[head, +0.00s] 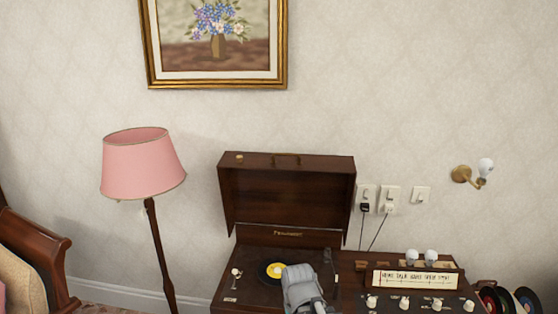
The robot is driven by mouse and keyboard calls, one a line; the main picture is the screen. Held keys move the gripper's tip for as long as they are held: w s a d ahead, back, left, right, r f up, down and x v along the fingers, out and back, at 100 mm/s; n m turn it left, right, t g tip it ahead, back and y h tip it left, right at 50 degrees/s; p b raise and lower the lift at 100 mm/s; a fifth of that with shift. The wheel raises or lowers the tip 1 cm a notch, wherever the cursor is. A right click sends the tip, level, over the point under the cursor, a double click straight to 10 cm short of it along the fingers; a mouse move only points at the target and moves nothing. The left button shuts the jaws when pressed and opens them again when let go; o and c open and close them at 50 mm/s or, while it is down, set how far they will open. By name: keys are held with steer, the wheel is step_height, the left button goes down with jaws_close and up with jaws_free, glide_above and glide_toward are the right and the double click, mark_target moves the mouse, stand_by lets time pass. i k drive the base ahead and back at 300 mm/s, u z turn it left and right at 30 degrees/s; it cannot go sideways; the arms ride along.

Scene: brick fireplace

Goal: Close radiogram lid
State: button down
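The radiogram (345,293) is a dark brown wooden cabinet at the bottom centre, against the wall. Its lid (285,195) is open and stands raised at the back of the left part, with its hollow inside facing me. Under the lid is the turntable deck, with a black record with a yellow label (273,270) on it. A grey part of my arm (302,287) shows at the bottom, in front of the deck, and hides some of it. No fingers of my gripper can be made out.
Right of the deck are a lit dial panel (415,280) and several white knobs. A pink floor lamp (142,165) stands left, near a wooden chair (35,255). Records (510,299) stand at the right. Wall sockets (390,197) with cords are right of the lid.

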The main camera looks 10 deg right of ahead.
mark_target(302, 190)
steer(key=u, duration=0.1)
steer(key=i, duration=0.1)
steer(key=z, duration=0.25)
steer(key=k, duration=0.65)
steer(key=z, duration=0.35)
steer(key=i, duration=1.15)
steer(key=u, duration=0.45)
